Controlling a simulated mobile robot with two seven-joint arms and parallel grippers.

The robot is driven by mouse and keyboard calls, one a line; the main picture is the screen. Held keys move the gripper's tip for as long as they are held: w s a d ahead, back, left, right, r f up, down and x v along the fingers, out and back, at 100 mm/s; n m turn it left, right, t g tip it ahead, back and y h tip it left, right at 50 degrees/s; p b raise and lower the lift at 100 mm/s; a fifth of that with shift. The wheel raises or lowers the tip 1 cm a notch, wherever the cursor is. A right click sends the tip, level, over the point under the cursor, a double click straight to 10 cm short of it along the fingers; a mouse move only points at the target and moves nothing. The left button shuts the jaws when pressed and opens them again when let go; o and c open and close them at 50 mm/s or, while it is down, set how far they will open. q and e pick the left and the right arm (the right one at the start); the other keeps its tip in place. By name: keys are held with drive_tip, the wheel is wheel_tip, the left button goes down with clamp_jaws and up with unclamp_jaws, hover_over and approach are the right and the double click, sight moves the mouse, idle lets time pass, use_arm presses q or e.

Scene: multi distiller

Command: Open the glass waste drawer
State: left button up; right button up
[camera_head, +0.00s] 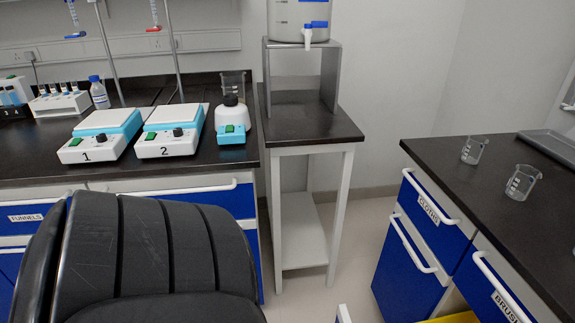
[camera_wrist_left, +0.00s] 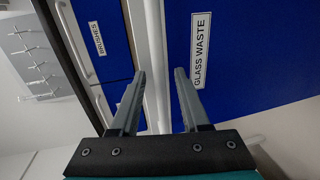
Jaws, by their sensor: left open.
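The glass waste drawer (camera_wrist_left: 245,60) shows in the left wrist view as a blue front with a white "GLASS WASTE" label (camera_wrist_left: 201,50). A long pale handle bar (camera_wrist_left: 156,60) runs beside it. My left gripper (camera_wrist_left: 159,74) is open, with one finger on each side of this bar. I cannot tell whether either finger touches it. The left gripper does not show in the head view, and no glass waste label is readable there. My right gripper is in neither view.
Right of the head view, a black counter (camera_head: 475,185) carries two beakers (camera_head: 522,182) above blue drawers labelled cloths (camera_head: 428,215) and brushes. Part of something yellow (camera_head: 455,318) shows at the bottom edge. Floor (camera_head: 355,240) is clear between this counter and the small stand (camera_head: 300,225).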

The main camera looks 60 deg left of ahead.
use_arm(q)
drive_tip(key=p+v, duration=0.2)
drive_tip(key=v, duration=1.3)
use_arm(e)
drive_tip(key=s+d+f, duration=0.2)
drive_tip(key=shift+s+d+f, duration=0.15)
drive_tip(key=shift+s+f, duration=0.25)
